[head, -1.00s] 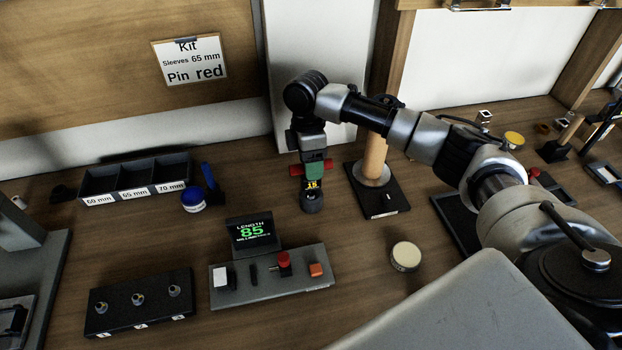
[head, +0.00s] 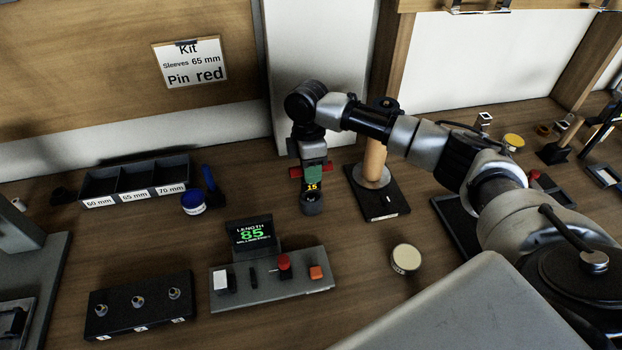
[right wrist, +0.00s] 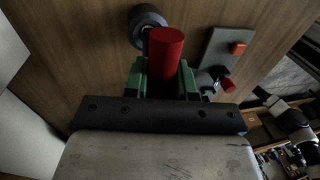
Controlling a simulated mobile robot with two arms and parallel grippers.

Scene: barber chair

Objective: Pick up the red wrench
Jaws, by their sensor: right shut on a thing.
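The red wrench (head: 296,172) shows as a red crosswise bar with an end sticking out on either side of my right gripper (head: 313,172). Below the bar is a dark part with a yellow "15" and a round dark foot (head: 311,204) near the tabletop. My right gripper points down and is shut on the red bar. In the right wrist view the red bar (right wrist: 166,52) sits between the green fingers (right wrist: 163,80), with the dark round foot (right wrist: 148,22) beyond it. The middle of the bar is hidden by the fingers. My left gripper is not in view.
A control box (head: 270,280) with a length display stands in front. A sleeve bin (head: 135,182) and a blue-lidded jar (head: 193,201) are at left. A black stand with a wooden post (head: 375,163) is close at right.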

